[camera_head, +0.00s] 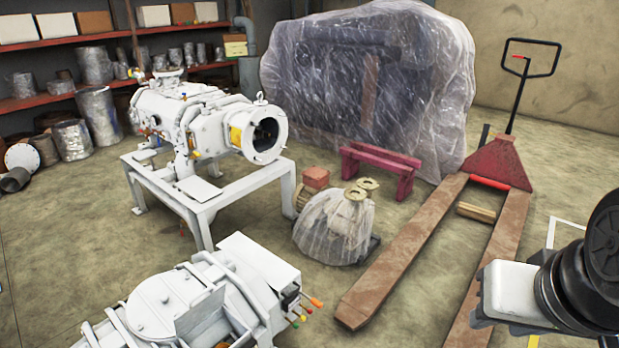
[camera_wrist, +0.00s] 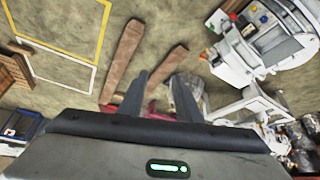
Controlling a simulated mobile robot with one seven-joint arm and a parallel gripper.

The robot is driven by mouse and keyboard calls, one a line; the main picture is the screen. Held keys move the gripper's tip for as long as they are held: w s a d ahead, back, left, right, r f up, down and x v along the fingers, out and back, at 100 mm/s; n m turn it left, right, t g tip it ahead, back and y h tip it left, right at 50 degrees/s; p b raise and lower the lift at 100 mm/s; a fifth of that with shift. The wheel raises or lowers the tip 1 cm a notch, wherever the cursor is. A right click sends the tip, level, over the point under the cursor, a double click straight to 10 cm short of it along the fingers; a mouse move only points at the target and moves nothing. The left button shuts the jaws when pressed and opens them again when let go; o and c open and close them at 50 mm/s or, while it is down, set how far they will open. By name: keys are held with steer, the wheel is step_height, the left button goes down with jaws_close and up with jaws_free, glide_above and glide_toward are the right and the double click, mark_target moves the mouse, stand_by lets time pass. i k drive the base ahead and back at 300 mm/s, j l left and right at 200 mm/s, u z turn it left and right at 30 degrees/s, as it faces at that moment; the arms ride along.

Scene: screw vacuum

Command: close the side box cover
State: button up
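A white machine (camera_head: 190,305) fills the lower left of the head view, cut off by the bottom edge. It has a round lid on top, a box-like side part (camera_head: 262,268) with a flat white panel, and small coloured knobs at its right. I cannot tell for certain which panel is the side box cover or how far open it stands. A white machine with a grey opening (camera_wrist: 278,42) shows at the upper right of the wrist view. My gripper (camera_wrist: 160,78) is open and empty there, its two dark fingers apart and away from that machine.
A second white machine (camera_head: 205,120) stands on a white frame behind. A pallet jack (camera_head: 400,255) lies across the middle right, beside a plastic-wrapped part (camera_head: 337,225). A big wrapped bulk (camera_head: 370,80) and shelves (camera_head: 70,45) line the back. Bare floor shows between.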

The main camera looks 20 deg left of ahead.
mark_target(184, 322)
steer(key=u, duration=1.7)
steer(key=i+j+z, duration=0.1)
steer(key=i+j, duration=0.15)
steer(key=i+j+z, duration=0.1)
steer(key=j, duration=0.35)
steer(key=i, duration=0.1)
